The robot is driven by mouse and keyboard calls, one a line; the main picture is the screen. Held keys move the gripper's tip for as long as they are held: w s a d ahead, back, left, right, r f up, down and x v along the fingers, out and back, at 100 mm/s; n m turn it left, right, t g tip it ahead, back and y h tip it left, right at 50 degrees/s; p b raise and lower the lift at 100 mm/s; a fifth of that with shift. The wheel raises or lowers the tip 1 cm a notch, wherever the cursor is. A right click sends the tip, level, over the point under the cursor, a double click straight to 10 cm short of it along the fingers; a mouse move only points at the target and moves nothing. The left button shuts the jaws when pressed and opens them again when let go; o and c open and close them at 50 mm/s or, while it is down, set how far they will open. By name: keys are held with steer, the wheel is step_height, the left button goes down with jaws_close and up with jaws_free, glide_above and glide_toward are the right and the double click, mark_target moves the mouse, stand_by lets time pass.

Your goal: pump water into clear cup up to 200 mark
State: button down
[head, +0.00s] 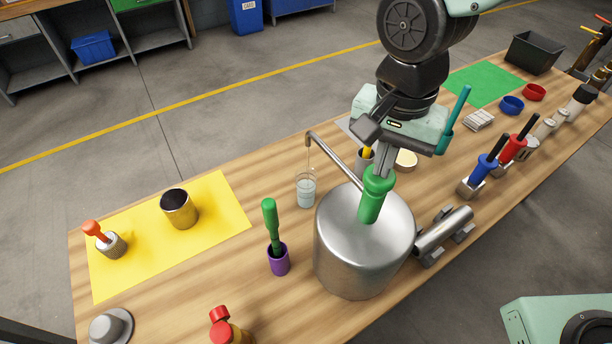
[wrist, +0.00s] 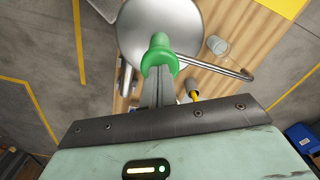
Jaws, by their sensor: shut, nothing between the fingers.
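A large steel pump container (head: 360,255) stands on the wooden table, with a green pump handle (head: 374,195) on top. Its thin metal spout (head: 335,158) reaches up and left, with its tip above the clear cup (head: 306,188). A thin stream runs from the tip toward the cup, and pale water shows inside the cup. The cup's marks are too small to read. My gripper (head: 383,166) is shut and empty, its fingertips at the top of the green handle. In the wrist view the fingertips (wrist: 160,75) meet the green handle (wrist: 158,52), and the cup (wrist: 217,45) stands beside the spout.
A purple holder with a green-handled tool (head: 278,258) stands left of the container. A metal cylinder on a stand (head: 443,232) lies close on its right. A yellow mat (head: 215,222) holds a tin and a brush. Several tools and bowls fill the table's right side.

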steer(key=shift+f, duration=0.25)
step_height(320, 180, up, 9)
steer(key=p, duration=0.7)
steer(key=shift+r, duration=0.1)
stand_by(0.9)
